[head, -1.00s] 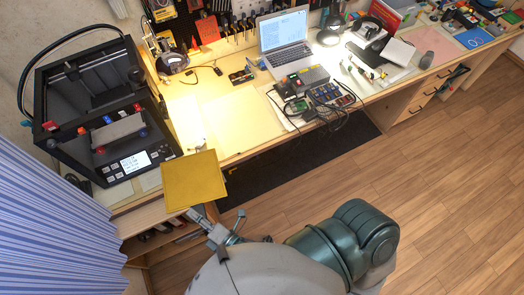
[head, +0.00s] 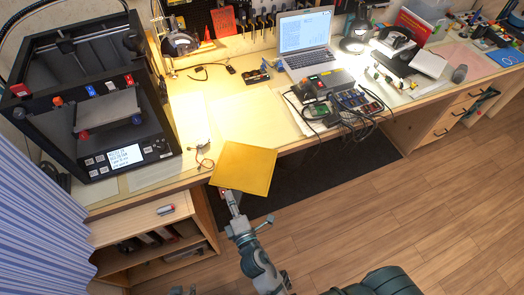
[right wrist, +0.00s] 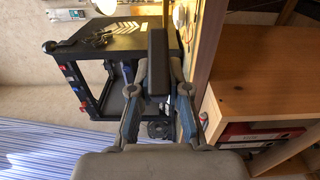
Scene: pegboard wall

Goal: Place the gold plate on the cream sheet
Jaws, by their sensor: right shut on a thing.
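The gold plate (head: 245,168) is a flat, square, yellow-gold piece. In the head view it hangs at the desk's front edge, overlapping the near side of the cream sheet in the picture. The cream sheet (head: 248,118) lies flat on the desk, pale against the wood, between the printer and the laptop. My right gripper (head: 229,193) is shut on the plate's near edge. In the right wrist view the fingers close on a dark, narrow piece (right wrist: 157,62), seemingly the plate edge-on. A small part of my left gripper (head: 182,290) shows at the bottom edge, its jaws unclear.
A black 3D printer (head: 88,95) stands left of the sheet. A laptop (head: 306,42) and a tangle of cabled electronics (head: 345,103) are to the right. A small wired part (head: 204,160) lies left of the plate. Open shelves (head: 155,235) are below the desk.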

